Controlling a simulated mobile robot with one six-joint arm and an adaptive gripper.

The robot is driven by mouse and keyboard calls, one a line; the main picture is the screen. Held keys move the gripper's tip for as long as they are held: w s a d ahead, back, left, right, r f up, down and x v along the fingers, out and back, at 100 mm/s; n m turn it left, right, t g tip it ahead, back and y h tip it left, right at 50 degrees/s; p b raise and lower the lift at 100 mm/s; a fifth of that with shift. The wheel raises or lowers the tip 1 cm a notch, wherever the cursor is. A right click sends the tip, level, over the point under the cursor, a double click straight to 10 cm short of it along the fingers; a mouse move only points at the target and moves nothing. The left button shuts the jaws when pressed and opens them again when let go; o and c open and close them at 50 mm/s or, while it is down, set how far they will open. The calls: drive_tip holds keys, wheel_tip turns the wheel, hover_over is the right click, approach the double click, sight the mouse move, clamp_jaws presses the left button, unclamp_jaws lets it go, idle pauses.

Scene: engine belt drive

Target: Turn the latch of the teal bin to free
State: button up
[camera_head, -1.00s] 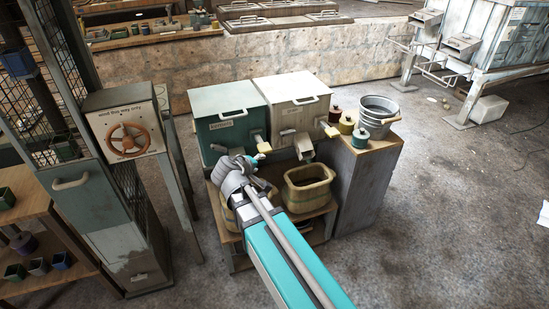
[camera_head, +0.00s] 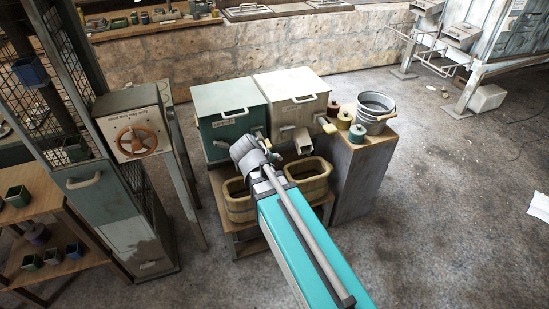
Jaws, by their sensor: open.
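The teal bin (camera_head: 222,127) stands at the left of a pair, with its lid shut and a white handle on top. Its front carries a small label. Its latch, at the right of the front, is mostly hidden behind the end of my arm. My gripper (camera_head: 243,148) is in front of the bin's lower right front, close to the latch area. The grey wrist hides most of its fingers; it is open, and I see nothing held. I cannot tell whether it touches the latch, or how the latch is turned.
A cream bin (camera_head: 288,88) with a yellow-tipped latch (camera_head: 328,127) and a spout stands right beside it. Tan tubs (camera_head: 310,181) sit below. A metal bucket (camera_head: 372,118) and small weights stand on the right cabinet.

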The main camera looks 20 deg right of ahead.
drive_tip(key=shift+s+d+r+m+g+p, duration=0.2)
drive_tip(key=shift+s+r+m+g+p, duration=0.1)
drive_tip(key=shift+s+r+g+p, duration=0.25)
drive_tip(key=shift+f, duration=0.1)
drive_tip(key=shift+f, duration=0.1)
drive_tip(key=w+a+f+n+t+b, duration=0.2)
drive_tip(key=w+f+t+b, duration=0.3)
drive_tip(key=w+t+b, duration=0.65)
drive_tip(key=a+f+n+t+y+b, duration=0.1)
drive_tip(key=a+f+n+y+b, duration=0.2)
drive_tip(key=b, duration=0.4)
drive_tip(key=a+f+n+t+y+b, duration=0.1)
drive_tip(key=a+f+n+y+b, duration=0.1)
drive_tip(key=a+n+y+b, duration=0.2)
drive_tip(key=a+n+b, duration=0.1)
drive_tip(key=a+b, duration=0.2)
drive_tip(key=a, duration=0.1)
drive_tip(key=shift+a+f+y+b, duration=0.2)
drive_tip(key=shift+f+y+b, duration=0.1)
drive_tip(key=shift+f, duration=0.1)
